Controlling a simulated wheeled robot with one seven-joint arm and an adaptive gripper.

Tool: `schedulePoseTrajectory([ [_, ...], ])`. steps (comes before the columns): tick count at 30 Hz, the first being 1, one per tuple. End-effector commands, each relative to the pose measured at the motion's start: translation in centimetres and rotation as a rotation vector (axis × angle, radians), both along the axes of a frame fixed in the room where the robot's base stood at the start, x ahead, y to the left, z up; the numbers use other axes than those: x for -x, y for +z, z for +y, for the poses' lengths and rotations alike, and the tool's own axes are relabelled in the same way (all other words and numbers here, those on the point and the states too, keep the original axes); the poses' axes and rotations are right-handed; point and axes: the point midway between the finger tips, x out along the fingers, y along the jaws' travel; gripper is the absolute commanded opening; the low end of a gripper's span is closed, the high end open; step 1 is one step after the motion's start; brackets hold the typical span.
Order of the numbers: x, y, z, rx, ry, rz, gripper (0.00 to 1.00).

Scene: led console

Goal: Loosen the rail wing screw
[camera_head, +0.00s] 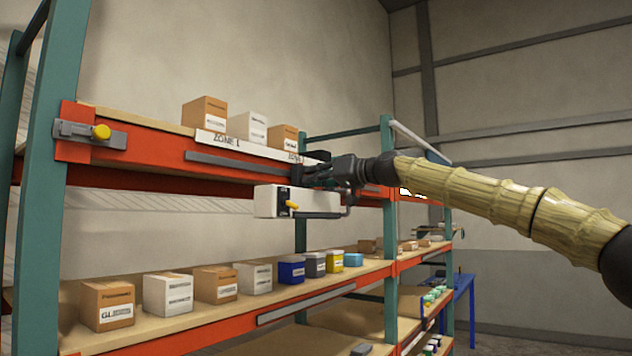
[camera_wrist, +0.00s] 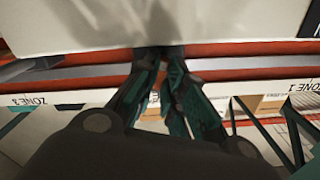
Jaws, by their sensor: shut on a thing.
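A white console box (camera_head: 268,202) with a dark front panel and a yellow lever (camera_head: 291,205) hangs below the orange shelf beam. My gripper (camera_head: 303,175) is at the beam, just above the box. In the wrist view my two fingers (camera_wrist: 162,55) come together at the edge of a white surface (camera_wrist: 90,20), by the grey rail (camera_wrist: 230,72). They are shut on a small part there, which fits the rail wing screw. The screw itself is hidden between the fingers, so its turn and how far it is out cannot be seen.
Boxes (camera_head: 205,112) stand on the upper shelf above a ZONE 1 label. Several boxes and tins line the lower shelf (camera_head: 130,330). A teal upright (camera_head: 390,230) stands close to my gripper.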

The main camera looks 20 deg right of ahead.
Motion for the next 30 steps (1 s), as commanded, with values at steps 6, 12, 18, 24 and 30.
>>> schedulePoseTrajectory([
  [6, 0.07, 0.18, 0.12, 0.158, -0.001, -0.129, 0.0],
  [12, 0.05, 0.16, 0.14, 0.309, -0.001, -0.245, 0.0],
  [18, 0.07, 0.18, 0.2, 0.458, 0.0, -0.362, 0.0],
  [24, 0.07, 0.21, 0.22, 0.609, -0.001, -0.479, 0.0],
  [30, 0.1, 0.29, 0.32, 0.759, -0.002, -0.596, 0.0],
])
